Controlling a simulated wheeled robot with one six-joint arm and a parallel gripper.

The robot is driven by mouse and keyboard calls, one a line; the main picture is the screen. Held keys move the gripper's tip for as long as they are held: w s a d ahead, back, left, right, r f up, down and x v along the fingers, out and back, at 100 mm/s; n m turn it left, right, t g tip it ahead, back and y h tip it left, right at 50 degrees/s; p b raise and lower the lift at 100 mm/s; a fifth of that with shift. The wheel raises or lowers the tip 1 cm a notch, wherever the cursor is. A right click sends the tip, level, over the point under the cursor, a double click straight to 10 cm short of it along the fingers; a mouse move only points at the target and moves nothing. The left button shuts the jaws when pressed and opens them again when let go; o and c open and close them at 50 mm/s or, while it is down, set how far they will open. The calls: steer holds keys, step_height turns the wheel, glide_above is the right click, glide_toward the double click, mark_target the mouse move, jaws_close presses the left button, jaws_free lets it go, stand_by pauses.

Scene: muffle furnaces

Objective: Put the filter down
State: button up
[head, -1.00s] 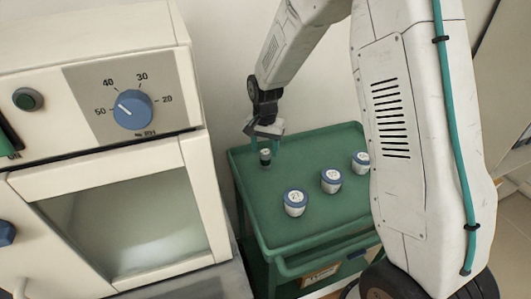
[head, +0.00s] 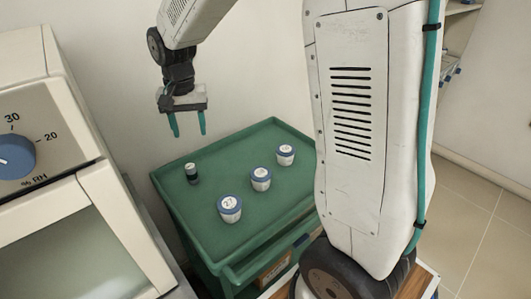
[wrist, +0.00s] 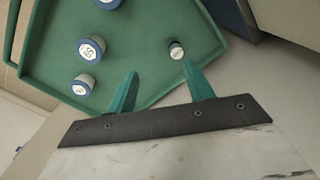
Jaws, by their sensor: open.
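The filter (head: 192,173), a small dark cylinder with a pale top, stands upright on the green cart top (head: 200,240) near its back left corner. It also shows in the wrist view (wrist: 176,50), just beyond the fingertips, with a small label on its top. My gripper (head: 188,134) is open and empty above the filter, its two teal fingers pointing down and clear of it. In the wrist view my gripper (wrist: 160,72) has its fingers spread with nothing between them.
Three white cups with blue rims, front (head: 229,208), middle (head: 260,179) and back (head: 285,155), stand in a row right of the filter. A cream cabinet with a blue dial (head: 14,157) stands at the left. The cart has a raised rim.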

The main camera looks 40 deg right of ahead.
steer(key=s+d+r+n, duration=0.1)
steer(key=s+r+n, duration=0.2)
steer(key=s, duration=1.1)
steer(key=s+d+r+n+t, duration=0.1)
steer(key=s+r+n, duration=0.2)
steer(key=s, duration=1.2)
steer(key=shift+s+d+r, duration=0.3)
steer(key=shift+r, duration=0.4)
